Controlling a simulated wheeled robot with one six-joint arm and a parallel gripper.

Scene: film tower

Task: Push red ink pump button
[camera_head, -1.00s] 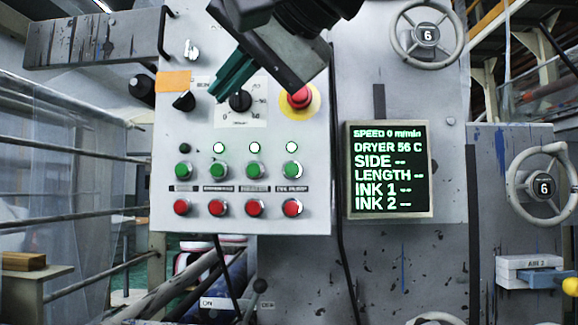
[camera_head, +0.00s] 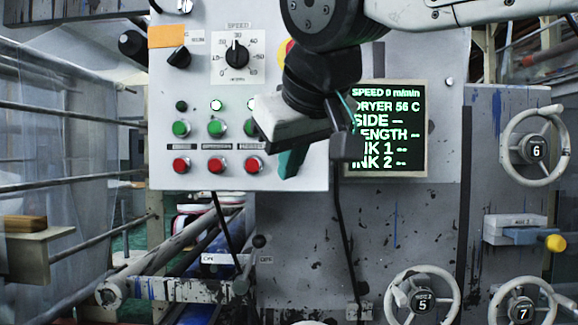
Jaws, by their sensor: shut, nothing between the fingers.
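A grey control panel (camera_head: 162,120) carries a row of green buttons above a row of red buttons. Three red buttons show, the rightmost of them (camera_head: 253,164) just left of my gripper. The fourth column, labelled ink pump in the earlier view, is hidden behind my gripper, so its red button cannot be seen. My gripper (camera_head: 290,165) is shut and empty, its teal fingers pointing down over the place of that red button. Whether the fingers touch the panel cannot be told.
A speed dial (camera_head: 236,54) and a black selector knob (camera_head: 178,56) sit above the buttons. The red emergency stop is mostly hidden behind my arm. A screen (camera_head: 400,150) right of the panel is partly covered by my arm. Handwheels (camera_head: 535,148) stand further right.

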